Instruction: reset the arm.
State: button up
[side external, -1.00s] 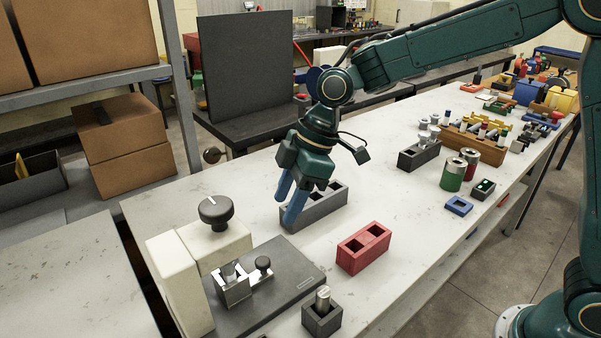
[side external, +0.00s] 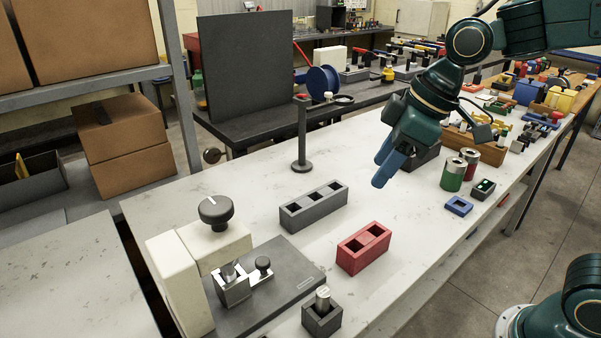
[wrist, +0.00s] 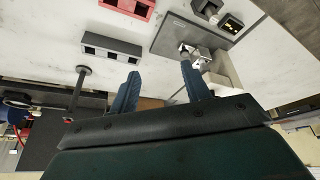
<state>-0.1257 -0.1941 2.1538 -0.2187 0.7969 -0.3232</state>
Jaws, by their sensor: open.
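My gripper (side external: 387,166) is open and empty, with its blue fingers pointing down and to the left. It hangs above the white bench (side external: 375,207), beyond the red two-slot block (side external: 363,247) and to the right of the grey three-slot block (side external: 313,206). In the wrist view the two blue fingers (wrist: 158,90) stand well apart with nothing between them. The grey block (wrist: 111,47) and the red block (wrist: 130,8) also show there. In the side view my gripper partly hides a dark grey block (side external: 422,157) behind it.
A dark post (side external: 301,138) stands on the bench. The torque fixture (side external: 214,257) with a black knob is at the front left. A small dark holder (side external: 322,316) holds a metal cylinder. Green and red cans (side external: 454,174) and a blue square ring (side external: 458,206) stand at right.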

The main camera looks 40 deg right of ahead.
jog(key=s+d+m+t+h, duration=0.1)
jog(key=s+d+m, duration=0.6)
jog(key=s, duration=0.7)
jog(key=shift+s+d+f+t+h, duration=0.15)
jog(key=shift+d+f+t+h, duration=0.15)
jog(key=shift+d+h, duration=0.4)
